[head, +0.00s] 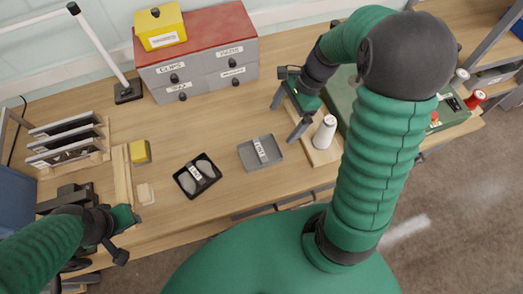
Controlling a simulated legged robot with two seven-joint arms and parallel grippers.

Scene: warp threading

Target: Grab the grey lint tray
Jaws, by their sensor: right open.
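The grey lint tray (247,157) is a shallow square tray with a white label, lying flat on the wooden table right of the middle. My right gripper (287,115) is open and empty, with its two dark fingers apart. It is above and right of the tray in the head view, not touching it. My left gripper (130,238) is at the lower left, far from the tray, with its fingers looking apart and nothing seen between them.
A black tray (187,184) with pale round things lies left of the grey tray. A white spool (325,133) stands on a wooden board to its right. A red-topped drawer box (200,35) stands behind. A yellow block (140,152) lies left. Bare table surrounds the grey tray.

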